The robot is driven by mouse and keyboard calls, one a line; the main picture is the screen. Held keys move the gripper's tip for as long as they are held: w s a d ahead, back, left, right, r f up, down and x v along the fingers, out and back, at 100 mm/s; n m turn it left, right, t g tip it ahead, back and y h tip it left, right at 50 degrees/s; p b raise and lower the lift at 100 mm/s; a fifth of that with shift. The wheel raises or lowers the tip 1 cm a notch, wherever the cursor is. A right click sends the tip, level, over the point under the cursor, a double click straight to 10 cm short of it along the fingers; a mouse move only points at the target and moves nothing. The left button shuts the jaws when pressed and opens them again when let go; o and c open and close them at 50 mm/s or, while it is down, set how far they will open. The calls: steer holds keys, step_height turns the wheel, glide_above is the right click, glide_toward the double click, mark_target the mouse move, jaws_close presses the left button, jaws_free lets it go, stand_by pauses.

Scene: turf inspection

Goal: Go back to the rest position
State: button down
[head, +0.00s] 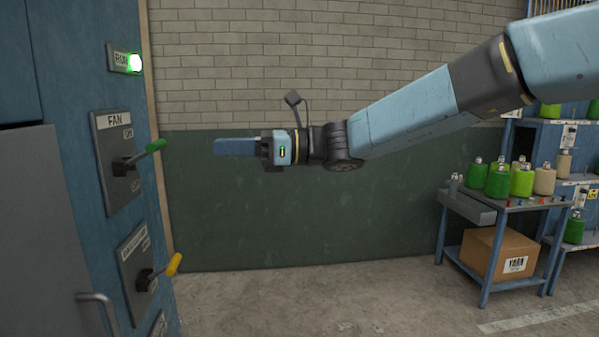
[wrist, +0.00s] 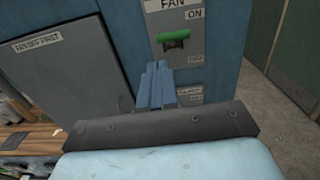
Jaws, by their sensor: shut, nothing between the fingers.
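My gripper (head: 234,147) is at the end of my outstretched arm in the head view, pointing left toward the blue cabinet. Its blue fingers are together with nothing between them, and they also show in the wrist view (wrist: 156,84). The fan lever with a green handle (head: 152,146) is on the cabinet, left of the fingertips and apart from them in the head view. In the wrist view the green handle (wrist: 173,36) appears just beyond the fingertips. A second lever with a yellow handle (head: 172,265) is lower on the cabinet.
A green lamp (head: 134,63) glows by the RUN label. A grey door (wrist: 70,65) reads "FAN OFF FIRST". A blue table (head: 500,203) with several yarn cones and a cardboard box (head: 499,254) stands at right. Bare floor (head: 330,295) lies below my arm.

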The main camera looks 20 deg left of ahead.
steer(key=d+f+n+t+h, duration=0.7)
steer(key=d+f+h, duration=0.2)
steer(key=d+f, duration=0.75)
steer(key=s+d+n+t+h, duration=0.2)
steer(key=d, duration=0.9)
steer(key=s+d+n+t+h, duration=0.2)
steer(key=d+h, duration=0.1)
steer(key=d, duration=0.9)
steer(key=s+d+n+t+h, duration=0.1)
steer(key=s+d+n+h, duration=0.1)
steer(key=d, duration=0.9)
steer(key=shift+s+d+r+t+h, duration=0.25)
steer(key=shift+s+d+t+h, duration=0.1)
steer(key=shift+s+t+h, duration=0.05)
